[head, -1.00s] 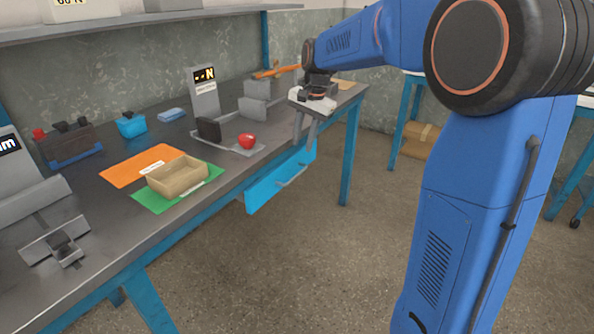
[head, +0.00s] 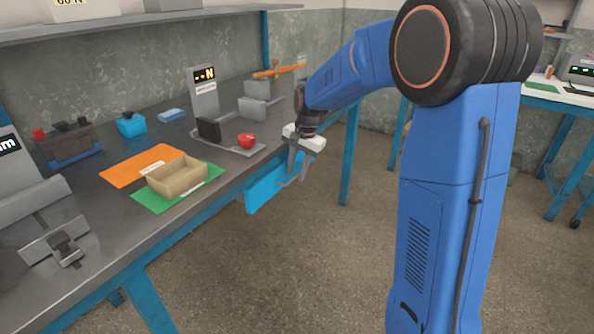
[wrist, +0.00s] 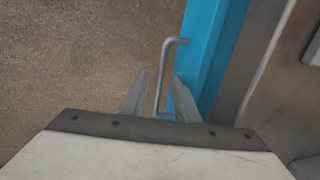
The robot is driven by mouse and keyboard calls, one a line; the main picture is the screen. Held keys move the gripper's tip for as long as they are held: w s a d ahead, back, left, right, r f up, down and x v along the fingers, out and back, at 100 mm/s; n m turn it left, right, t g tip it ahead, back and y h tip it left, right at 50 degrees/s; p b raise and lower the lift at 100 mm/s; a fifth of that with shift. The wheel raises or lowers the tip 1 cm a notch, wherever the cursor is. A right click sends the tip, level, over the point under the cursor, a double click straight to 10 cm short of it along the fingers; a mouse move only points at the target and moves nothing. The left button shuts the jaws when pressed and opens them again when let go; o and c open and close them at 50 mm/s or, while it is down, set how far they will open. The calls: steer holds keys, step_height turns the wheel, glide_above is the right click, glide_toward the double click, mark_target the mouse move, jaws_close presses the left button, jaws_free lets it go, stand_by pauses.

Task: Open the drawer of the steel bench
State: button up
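The steel bench (head: 110,212) runs along the left of the head view. Its blue drawer (head: 262,190) hangs under the front edge and shows no clear gap from the bench. In the wrist view the blue drawer front (wrist: 202,55) has a grey bar handle (wrist: 165,65). My gripper (head: 297,174) points down in front of the drawer. In the wrist view its two fingers (wrist: 160,88) are apart, one on each side of the handle's lower part. I cannot see either finger touching the handle. In the head view the fingers partly cover the handle.
On the bench stand a cardboard box (head: 178,177) on a green mat, an orange mat (head: 128,168), a red object (head: 247,140) on a tray and a display stand (head: 203,92). The floor (head: 270,270) before the drawer is clear.

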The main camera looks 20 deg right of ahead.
steer(key=shift+c, duration=0.3)
jaws_close()
steer(key=s+d, duration=1.7)
steer(key=s, duration=0.3)
steer(key=shift+s, duration=0.35)
steer(key=shift+o, duration=0.3)
jaws_free()
steer(key=shift+r, duration=0.1)
